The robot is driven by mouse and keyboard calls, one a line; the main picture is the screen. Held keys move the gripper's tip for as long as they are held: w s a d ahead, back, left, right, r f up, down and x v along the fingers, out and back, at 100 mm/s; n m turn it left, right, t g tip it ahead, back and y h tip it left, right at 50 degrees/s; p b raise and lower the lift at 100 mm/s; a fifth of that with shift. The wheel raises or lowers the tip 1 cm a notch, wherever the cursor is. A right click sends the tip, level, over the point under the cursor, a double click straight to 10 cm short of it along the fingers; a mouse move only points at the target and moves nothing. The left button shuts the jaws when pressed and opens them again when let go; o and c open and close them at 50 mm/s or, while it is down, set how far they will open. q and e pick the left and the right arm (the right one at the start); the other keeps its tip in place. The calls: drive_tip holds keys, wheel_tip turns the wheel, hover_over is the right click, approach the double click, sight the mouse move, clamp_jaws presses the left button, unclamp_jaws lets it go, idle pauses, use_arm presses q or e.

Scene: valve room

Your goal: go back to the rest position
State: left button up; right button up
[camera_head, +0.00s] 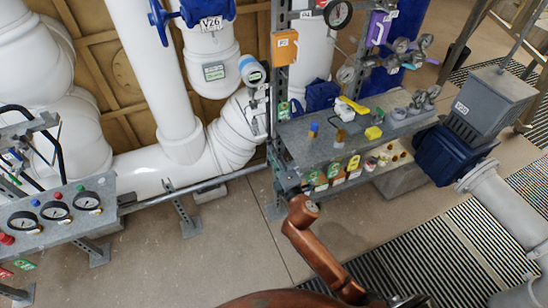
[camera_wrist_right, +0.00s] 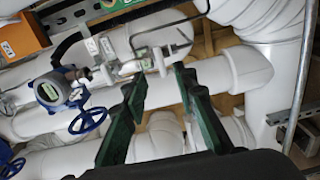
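My right arm (camera_head: 317,243) is copper-coloured and shows at the bottom middle of the head view, in front of the grey bench. Dark parts at the bottom edge there are cut off, so the fingers are not clear in that view. In the right wrist view my right gripper (camera_wrist_right: 160,76) has two dark green fingers standing apart, with nothing held between them. White pipes lie beyond the fingertips. My left gripper is in neither view.
A grey bench (camera_head: 300,137) with small coloured parts stands beyond my right arm. A gauge panel (camera_head: 62,226) is at the left. A grey box (camera_head: 494,98) on a blue valve stands right. White pipes (camera_head: 148,168) run behind. The floor (camera_head: 232,240) between panel and bench is clear.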

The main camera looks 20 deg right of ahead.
drive_tip(key=shift+s, duration=0.6)
drive_tip(key=s+d+f+m+g, duration=0.3)
drive_tip(key=s+f, duration=0.3)
drive_tip(key=f, duration=0.9)
drive_tip(key=s+d+f+m+g+h, duration=0.1)
drive_tip(key=s+d+f+m+g, duration=0.35)
drive_tip(key=f, duration=1.15)
drive_tip(key=s+f+g, duration=0.2)
drive_tip(key=s+f, duration=0.5)
drive_tip(key=f, duration=0.8)
drive_tip(key=s+d+f+m+g, duration=0.1)
drive_tip(key=s+f+m+g, duration=0.15)
drive_tip(key=s+f, duration=0.8)
drive_tip(key=s+d+f+m+g, duration=0.1)
drive_tip(key=s+f+m+g, duration=0.35)
drive_tip(key=s, duration=1.05)
drive_tip(key=s+f+m, duration=0.1)
drive_tip(key=s+f, duration=0.2)
drive_tip(key=s, duration=0.9)
drive_tip(key=s+f+m+g, duration=0.1)
drive_tip(key=s+f, duration=0.3)
drive_tip(key=s, duration=0.8)
drive_tip(key=shift+f, duration=0.25)
